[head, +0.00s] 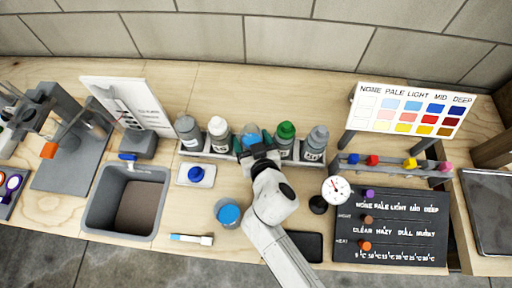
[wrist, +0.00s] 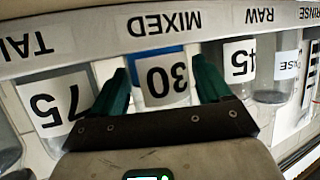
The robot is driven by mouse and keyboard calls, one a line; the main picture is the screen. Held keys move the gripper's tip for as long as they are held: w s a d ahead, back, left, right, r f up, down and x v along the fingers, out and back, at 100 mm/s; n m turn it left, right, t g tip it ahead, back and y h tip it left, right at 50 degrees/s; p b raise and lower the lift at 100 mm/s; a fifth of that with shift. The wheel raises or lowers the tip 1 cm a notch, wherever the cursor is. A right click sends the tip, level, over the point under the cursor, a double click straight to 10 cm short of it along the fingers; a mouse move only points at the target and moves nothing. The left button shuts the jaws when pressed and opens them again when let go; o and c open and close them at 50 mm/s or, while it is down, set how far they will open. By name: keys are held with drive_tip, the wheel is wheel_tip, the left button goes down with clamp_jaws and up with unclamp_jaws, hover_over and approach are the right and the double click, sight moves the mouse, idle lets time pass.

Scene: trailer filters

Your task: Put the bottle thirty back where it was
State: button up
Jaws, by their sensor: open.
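Bottle thirty (wrist: 165,82), with a white label reading 30 upside down and a blue edge, is in the wrist view between the two green fingers of my gripper (wrist: 163,78). The fingers are open, one on each side of it. In the head view my gripper (head: 257,143) is over the middle of the bottle rack (head: 222,154) and hides most of this bottle; some blue shows there. In the wrist view the bottle stands at the rack's MIXED label (wrist: 163,23). I cannot tell whether the fingers touch it.
Bottles marked 75 (wrist: 55,100) and 45 (wrist: 240,62) stand close on either side. In the head view a green-capped bottle (head: 285,138) and a white-capped one (head: 219,132) flank my gripper. A blue-topped jar (head: 229,214) and grey basin (head: 125,200) are in front.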

drive_tip(key=shift+s+d+r, duration=0.15)
drive_tip(key=shift+s+d, duration=0.05)
drive_tip(key=shift+s, duration=0.1)
drive_tip(key=b+v, duration=0.1)
drive_tip(key=v, duration=1)
drive_tip(key=shift+s, duration=0.15)
